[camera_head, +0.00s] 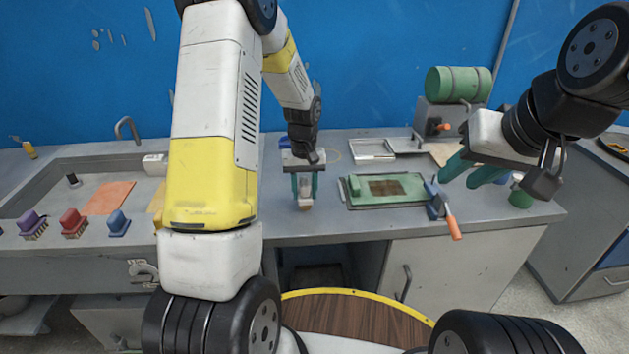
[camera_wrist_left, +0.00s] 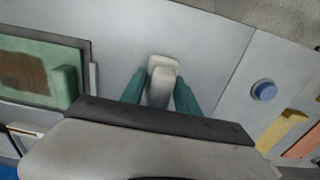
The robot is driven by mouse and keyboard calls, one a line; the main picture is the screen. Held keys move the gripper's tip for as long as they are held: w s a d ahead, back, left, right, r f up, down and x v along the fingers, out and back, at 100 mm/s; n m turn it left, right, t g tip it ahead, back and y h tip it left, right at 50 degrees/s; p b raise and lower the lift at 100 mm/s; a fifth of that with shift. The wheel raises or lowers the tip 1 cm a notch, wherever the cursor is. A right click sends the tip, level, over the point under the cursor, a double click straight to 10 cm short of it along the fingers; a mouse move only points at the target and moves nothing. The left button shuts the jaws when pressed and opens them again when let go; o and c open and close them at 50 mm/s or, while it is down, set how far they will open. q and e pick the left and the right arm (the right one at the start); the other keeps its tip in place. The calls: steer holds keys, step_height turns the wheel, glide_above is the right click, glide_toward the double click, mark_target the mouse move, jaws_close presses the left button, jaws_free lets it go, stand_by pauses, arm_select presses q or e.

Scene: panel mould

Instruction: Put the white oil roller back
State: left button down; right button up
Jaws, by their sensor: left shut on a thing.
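My left gripper (camera_head: 305,186) has its teal fingers closed around a small pale block-like piece, which I take to be the white oil roller (camera_head: 304,196). It is over the bench, left of the green mould panel, with a brownish lower end. I cannot tell whether it touches the bench. In the left wrist view, the white roller (camera_wrist_left: 162,76) sits between the left gripper's fingertips (camera_wrist_left: 160,90). My right gripper (camera_head: 472,172) is at the right, above the bench's right part, with its teal fingers apart and nothing seen between them.
The green mould panel (camera_head: 354,187) lies on the bench, with an orange-handled tool (camera_head: 453,226) at its right. Purple, red (camera_head: 72,221) and blue (camera_head: 118,222) handled pieces sit along the sink's front edge. Bare bench lies around the left gripper.

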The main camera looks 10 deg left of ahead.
arm_select(q)
steer(key=shift+f, duration=0.75)
steer(key=shift+f, duration=0.1)
steer(key=c, duration=0.9)
jaws_free()
